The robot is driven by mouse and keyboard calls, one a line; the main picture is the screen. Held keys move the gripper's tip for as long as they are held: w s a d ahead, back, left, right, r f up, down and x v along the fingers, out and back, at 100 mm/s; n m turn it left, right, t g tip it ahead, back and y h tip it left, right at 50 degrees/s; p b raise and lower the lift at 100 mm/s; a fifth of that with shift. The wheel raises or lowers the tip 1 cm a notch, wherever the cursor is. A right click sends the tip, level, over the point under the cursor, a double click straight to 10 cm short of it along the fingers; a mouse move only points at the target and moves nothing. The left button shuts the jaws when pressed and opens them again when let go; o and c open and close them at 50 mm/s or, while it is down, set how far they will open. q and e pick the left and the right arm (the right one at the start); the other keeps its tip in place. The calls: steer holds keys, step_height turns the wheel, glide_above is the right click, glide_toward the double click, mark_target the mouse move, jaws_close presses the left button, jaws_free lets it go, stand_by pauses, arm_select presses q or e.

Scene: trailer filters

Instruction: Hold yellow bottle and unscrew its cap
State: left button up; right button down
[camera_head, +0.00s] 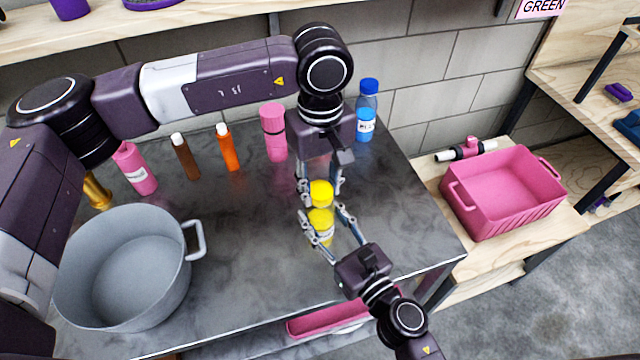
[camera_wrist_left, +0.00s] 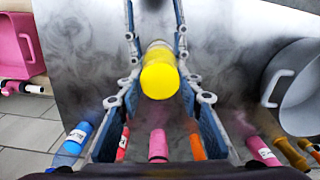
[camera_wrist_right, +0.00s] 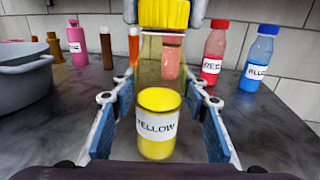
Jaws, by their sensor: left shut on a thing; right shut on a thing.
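The yellow bottle (camera_head: 320,222) stands upright over the dark table, with a clear upper part and yellow contents. Its label reads YELLOW in the right wrist view (camera_wrist_right: 157,127). Its yellow cap (camera_head: 321,188) sits at the top of the bottle and fills the middle of the left wrist view (camera_wrist_left: 160,78). My left gripper (camera_head: 320,187) comes down from above and is shut on the cap. My right gripper (camera_head: 322,219) comes from the front and is shut on the bottle body below. I cannot tell whether the bottle's base touches the table.
A grey pot (camera_head: 125,265) stands at the left. Pink (camera_head: 274,132), orange (camera_head: 228,148) and brown (camera_head: 186,157) containers line the back. Blue (camera_wrist_right: 256,60) and red (camera_wrist_right: 213,55) bottles stand behind the yellow one. A pink crate (camera_head: 505,190) is on the side bench.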

arm_select(q)
steer(key=n, duration=2.4)
steer(key=shift+w+r+n, duration=0.1)
steer(key=shift+n, duration=0.3)
steer(key=n, duration=0.9)
steer(key=shift+n, duration=0.4)
steer(key=n, duration=0.4)
